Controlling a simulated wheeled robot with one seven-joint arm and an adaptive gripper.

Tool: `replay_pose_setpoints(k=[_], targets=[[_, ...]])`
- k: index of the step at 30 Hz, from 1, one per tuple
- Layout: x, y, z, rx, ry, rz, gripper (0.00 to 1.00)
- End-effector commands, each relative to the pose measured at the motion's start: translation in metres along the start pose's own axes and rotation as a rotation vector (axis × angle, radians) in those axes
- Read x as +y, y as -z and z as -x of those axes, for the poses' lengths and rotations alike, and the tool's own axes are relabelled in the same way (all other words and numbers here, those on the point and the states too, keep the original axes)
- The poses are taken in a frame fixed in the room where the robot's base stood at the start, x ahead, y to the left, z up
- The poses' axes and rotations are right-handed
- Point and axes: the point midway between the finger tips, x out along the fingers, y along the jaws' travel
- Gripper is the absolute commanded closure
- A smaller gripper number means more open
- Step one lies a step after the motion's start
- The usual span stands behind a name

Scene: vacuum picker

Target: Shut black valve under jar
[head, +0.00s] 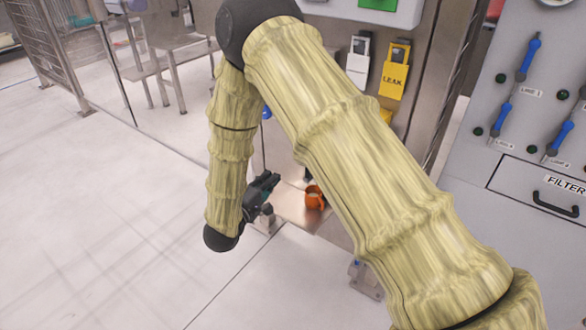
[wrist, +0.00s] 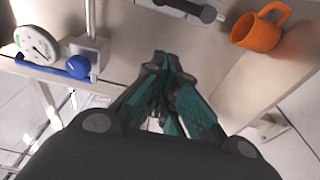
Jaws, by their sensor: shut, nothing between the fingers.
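My gripper (head: 268,181) hangs low at the cabinet's left side in the head view, left of the orange mug. In the wrist view my gripper (wrist: 165,65) is shut and empty, its teal-and-black fingers together and pointing toward the steel shelf. A dark bar-shaped part with a rounded end (wrist: 188,8) lies at the top edge of the wrist view, beyond my fingertips and apart from them; it may be the black valve, but I cannot tell its position. No jar shows in either view; my arm covers much of the cabinet in the head view.
An orange mug (wrist: 262,30) stands on the steel shelf (wrist: 225,95) right of my fingers; it shows in the head view (head: 314,197) too. Left are a round gauge (wrist: 37,45), a blue knob (wrist: 77,67) and a thin upright post. A yellow LEAK box (head: 394,78) hangs above.

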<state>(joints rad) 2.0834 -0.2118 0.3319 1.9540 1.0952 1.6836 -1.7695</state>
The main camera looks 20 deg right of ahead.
Motion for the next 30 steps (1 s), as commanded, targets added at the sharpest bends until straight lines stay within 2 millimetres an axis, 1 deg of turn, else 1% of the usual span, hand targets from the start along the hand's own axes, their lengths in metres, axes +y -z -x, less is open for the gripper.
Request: replay_pose_setpoints(k=[5, 8, 11, 18, 24, 29, 30], targets=[[-0.001, 0.000, -0.001, 0.000, 0.001, -0.001, 1.00], [-0.001, 0.000, -0.007, 0.000, 0.001, -0.002, 1.00], [-0.002, 0.000, -0.018, 0.000, 0.001, -0.003, 1.00], [-0.003, 0.002, -0.056, 0.002, 0.001, -0.003, 1.00], [-0.003, 0.002, -0.083, 0.002, 0.001, -0.003, 1.00], [-0.003, 0.002, -0.102, 0.003, 0.001, -0.003, 1.00], [-0.003, -0.004, -0.098, 0.004, 0.003, -0.001, 1.00]])
